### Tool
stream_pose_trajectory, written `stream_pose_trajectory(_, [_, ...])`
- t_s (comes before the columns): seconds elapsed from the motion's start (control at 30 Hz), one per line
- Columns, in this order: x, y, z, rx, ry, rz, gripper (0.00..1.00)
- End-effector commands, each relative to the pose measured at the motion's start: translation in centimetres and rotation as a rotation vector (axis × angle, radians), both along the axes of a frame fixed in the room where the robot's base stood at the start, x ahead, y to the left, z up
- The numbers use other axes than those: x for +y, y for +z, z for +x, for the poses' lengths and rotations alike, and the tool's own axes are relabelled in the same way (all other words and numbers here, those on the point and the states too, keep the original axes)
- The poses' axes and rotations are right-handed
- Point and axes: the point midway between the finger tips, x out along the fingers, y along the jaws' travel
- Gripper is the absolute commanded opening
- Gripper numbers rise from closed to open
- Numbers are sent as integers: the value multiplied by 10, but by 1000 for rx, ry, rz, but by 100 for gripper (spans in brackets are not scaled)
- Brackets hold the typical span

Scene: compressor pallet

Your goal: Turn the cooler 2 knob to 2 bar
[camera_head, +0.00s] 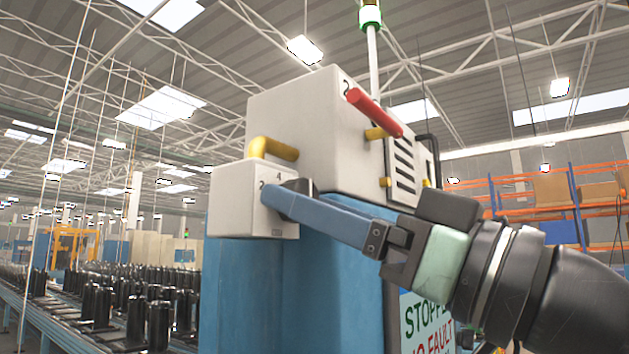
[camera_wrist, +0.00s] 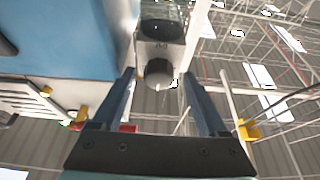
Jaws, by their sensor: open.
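A small white box (camera_head: 237,205) with the printed marks 2 and 4 on its face stands out from the blue cabinet in the head view. My gripper (camera_head: 288,193) reaches in from the right, its long blue fingers at that marked face. A dark round knob (camera_wrist: 158,73) shows between the fingertips in the wrist view. My gripper (camera_wrist: 159,78) is open there, with a visible gap on each side of the knob. In the head view the fingers hide most of the knob and part of the scale, so I cannot read its setting.
A larger white housing (camera_head: 298,115) with a red lever (camera_head: 375,112) and a yellow pipe (camera_head: 275,149) sits above and behind. A status sign (camera_head: 427,322) is below my arm. A conveyor with black parts (camera_head: 135,318) runs at the left.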

Motion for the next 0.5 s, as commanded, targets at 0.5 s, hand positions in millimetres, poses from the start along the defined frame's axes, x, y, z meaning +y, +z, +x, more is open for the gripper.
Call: stream_pose_trajectory(0.5, [5, 2, 4, 0, -1, 1, 53])
